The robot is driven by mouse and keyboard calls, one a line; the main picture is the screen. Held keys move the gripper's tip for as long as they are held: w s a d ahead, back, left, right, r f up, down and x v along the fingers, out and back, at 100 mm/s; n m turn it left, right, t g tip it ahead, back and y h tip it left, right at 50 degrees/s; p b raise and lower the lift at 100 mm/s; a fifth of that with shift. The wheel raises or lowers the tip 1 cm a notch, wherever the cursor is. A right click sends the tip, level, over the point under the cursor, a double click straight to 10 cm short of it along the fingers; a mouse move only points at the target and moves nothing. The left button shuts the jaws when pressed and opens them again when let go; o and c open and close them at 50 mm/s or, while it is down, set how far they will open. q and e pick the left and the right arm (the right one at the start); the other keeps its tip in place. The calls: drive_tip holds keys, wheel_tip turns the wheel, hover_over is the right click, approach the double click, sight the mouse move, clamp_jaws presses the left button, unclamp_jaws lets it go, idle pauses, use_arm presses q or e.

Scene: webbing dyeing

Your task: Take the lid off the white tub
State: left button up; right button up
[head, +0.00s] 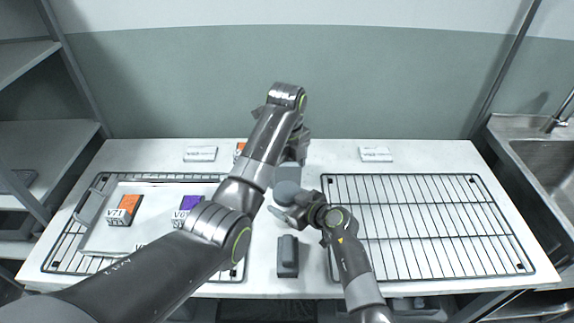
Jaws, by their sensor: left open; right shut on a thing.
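A round, grey-topped thing (287,189), which I take to be the lidded white tub, stands mid-table in the gap between the two racks. It is partly hidden by my grippers, and I cannot make out where lid and tub meet. My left gripper (291,174) is open, pointing down just behind and above it, mostly hidden by its own wrist. My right gripper (286,208) reaches in from the front right and is shut on the near side of the tub.
A white tray (150,191) on the left rack holds orange (124,210) and purple (188,209) labelled blocks. The right wire rack (420,220) is empty. A dark block (288,256) lies at the front. White labelled pieces (200,153) (376,154) lie at the back. A sink (545,160) is right.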

sight(287, 191)
use_arm(q)
wheel_tip(287, 191, down, 7)
drive_tip(key=shift+f, duration=0.1)
idle(0.3)
drive_tip(key=c, duration=1)
drive_tip(key=n, duration=0.9)
drive_tip(key=shift+r, duration=1.2)
